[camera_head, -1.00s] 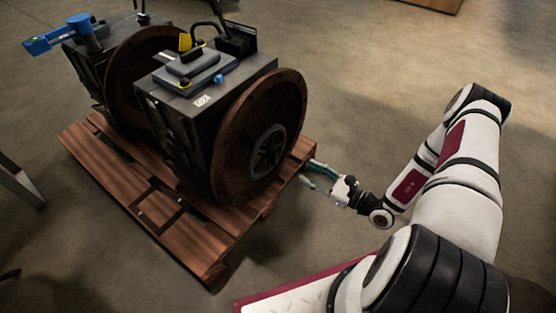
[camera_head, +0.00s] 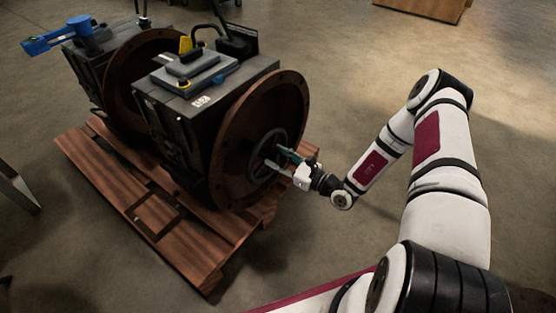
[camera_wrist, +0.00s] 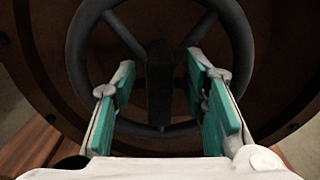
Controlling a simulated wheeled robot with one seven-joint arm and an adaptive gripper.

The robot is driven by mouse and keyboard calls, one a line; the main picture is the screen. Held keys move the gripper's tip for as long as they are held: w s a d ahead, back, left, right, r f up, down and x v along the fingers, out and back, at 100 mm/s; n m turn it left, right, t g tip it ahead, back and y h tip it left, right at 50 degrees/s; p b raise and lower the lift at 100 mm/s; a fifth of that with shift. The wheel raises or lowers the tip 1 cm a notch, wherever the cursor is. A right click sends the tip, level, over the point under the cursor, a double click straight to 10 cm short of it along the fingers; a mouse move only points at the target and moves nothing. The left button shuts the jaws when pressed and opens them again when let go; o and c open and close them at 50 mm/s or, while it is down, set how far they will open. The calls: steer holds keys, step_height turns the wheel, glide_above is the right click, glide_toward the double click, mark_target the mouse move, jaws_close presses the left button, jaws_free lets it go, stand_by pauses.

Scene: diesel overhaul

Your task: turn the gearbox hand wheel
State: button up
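The dark gearbox hand wheel (camera_head: 253,160) sits at the centre of a large round brown flange (camera_head: 236,135) on the near gearbox. In the wrist view the wheel's rim (camera_wrist: 76,48) and several spokes fill the upper middle. My gripper (camera_head: 277,158) is at the front of the wheel and partly covers it in the head view. In the wrist view my gripper (camera_wrist: 160,66) is open, with one teal-padded finger on each side of the wheel's lower spoke (camera_wrist: 160,97). A gap shows between the spoke and each pad. Whether the fingertips touch the wheel cannot be told.
The near gearbox (camera_head: 181,130) and a second unit (camera_head: 92,66) behind it stand on a wooden pallet (camera_head: 115,185). A blue tool (camera_head: 55,40) rests on the far unit. The floor right of the pallet is clear apart from my arm.

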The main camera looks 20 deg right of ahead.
steer(key=shift+w, duration=0.1)
jaws_close()
steer(key=shift+m, duration=0.3)
steer(key=m+p, duration=0.2)
steer(key=shift+w+d+m, duration=0.1)
steer(key=shift+d+m, duration=0.1)
steer(key=shift+m, duration=0.1)
steer(key=m, duration=0.2)
steer(key=m+p, duration=0.1)
steer(key=m, duration=0.3)
steer(key=shift+w+d+f, duration=0.25)
steer(key=shift+d+f, duration=0.05)
stand_by(0.4)
jaws_free()
